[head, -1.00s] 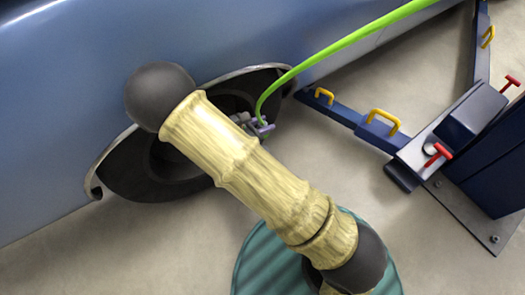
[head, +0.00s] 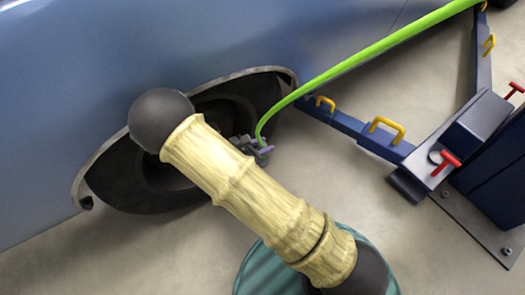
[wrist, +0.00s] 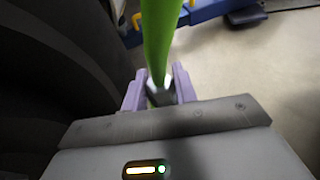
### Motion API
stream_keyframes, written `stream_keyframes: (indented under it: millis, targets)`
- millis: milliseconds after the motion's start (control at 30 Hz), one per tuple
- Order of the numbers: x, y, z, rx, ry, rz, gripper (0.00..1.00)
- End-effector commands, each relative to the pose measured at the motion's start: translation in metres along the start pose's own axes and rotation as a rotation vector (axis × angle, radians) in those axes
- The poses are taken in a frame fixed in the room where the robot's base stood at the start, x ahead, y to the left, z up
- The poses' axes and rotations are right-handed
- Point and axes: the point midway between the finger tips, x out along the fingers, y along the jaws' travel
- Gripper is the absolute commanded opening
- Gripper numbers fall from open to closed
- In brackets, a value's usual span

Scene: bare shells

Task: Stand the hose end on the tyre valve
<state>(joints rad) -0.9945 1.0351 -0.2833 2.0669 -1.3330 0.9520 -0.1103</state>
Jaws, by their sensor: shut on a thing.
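A bright green hose (head: 375,50) runs from the upper right down to my gripper (head: 262,150) beside the wheel arch. In the wrist view my gripper (wrist: 160,88) has its two lilac fingers shut on the grey hose end (wrist: 158,94), with the green hose (wrist: 162,38) rising from it. The dark tyre (head: 160,185) sits inside the wheel arch, partly behind my arm. In the wrist view a dark curved surface (wrist: 55,60), seemingly the tyre, fills the left side, close to the gripper. I cannot make out the tyre valve in either view.
The blue car body (head: 120,60) fills the upper left. A dark blue lift arm (head: 345,122) with yellow handles (head: 387,128) stands right of the gripper, joined to a lift post base (head: 480,205) with red handles. Pale floor between is clear.

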Motion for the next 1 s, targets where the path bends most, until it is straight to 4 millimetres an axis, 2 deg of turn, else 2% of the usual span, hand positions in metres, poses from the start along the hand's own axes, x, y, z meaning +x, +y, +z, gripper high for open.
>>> stream_keyframes:
  millis: [33, 167, 600, 633, 733, 1000]
  targets:
    - [0.005, 0.000, -0.012, -0.001, -0.001, -0.001, 0.03]
    - [0.010, 0.000, -0.025, 0.000, -0.001, 0.000, 0.03]
    - [0.011, 0.000, -0.027, 0.000, -0.001, 0.000, 0.03]
    - [0.011, 0.000, -0.027, 0.001, 0.000, 0.000, 0.32]
    - [0.011, 0.000, -0.027, 0.001, 0.000, 0.000, 0.50]
    - [0.011, 0.000, -0.027, 0.001, 0.000, 0.000, 0.50]
